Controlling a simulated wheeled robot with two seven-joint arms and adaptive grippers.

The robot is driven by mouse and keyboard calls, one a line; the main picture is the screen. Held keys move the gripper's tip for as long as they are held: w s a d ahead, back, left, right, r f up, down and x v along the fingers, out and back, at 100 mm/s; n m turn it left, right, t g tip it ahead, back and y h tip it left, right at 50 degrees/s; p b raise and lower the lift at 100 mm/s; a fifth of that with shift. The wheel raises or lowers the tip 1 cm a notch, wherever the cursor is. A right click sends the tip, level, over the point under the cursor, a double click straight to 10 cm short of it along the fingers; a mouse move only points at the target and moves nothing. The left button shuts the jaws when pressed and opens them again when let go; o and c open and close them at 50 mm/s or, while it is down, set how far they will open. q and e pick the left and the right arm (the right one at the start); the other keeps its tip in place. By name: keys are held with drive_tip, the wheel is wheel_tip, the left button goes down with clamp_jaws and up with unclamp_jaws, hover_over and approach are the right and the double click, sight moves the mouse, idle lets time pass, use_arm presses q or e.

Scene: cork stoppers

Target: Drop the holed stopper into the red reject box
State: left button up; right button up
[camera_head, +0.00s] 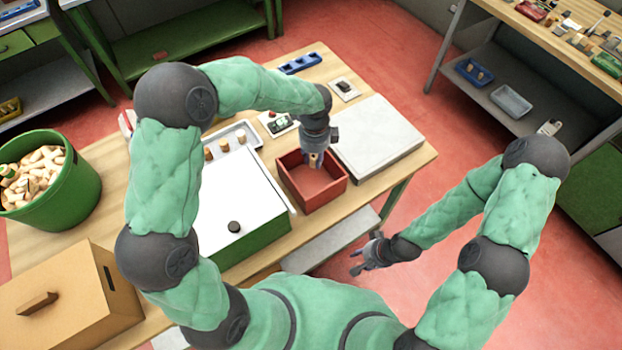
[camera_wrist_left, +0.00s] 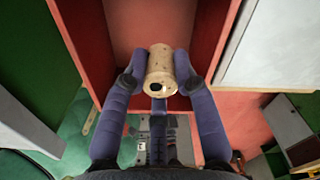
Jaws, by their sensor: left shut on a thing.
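The holed stopper (camera_wrist_left: 160,68) is a pale speckled cork with a dark hole in its end face, seen in the left wrist view. My left gripper (camera_wrist_left: 157,80) is shut on it, one finger on each side. In the head view my left gripper (camera_head: 314,156) is over the open red reject box (camera_head: 318,199), near its far side. The red box's inside and walls (camera_wrist_left: 85,40) show behind the stopper in the wrist view. My right gripper (camera_head: 366,258) hangs empty off the table's front edge with its fingers apart.
A green box with a white lid (camera_head: 240,205) stands left of the red box, and a pale slab (camera_head: 376,136) lies to its right. A tray (camera_head: 236,136) with several corks is behind. A green bucket (camera_head: 75,190) of corks stands far left.

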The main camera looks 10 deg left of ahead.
use_arm(q)
drive_tip(key=o, duration=0.8)
wheel_tip(320, 180, up, 12)
idle(0.4)
drive_tip(key=shift+f, duration=0.1)
idle(0.3)
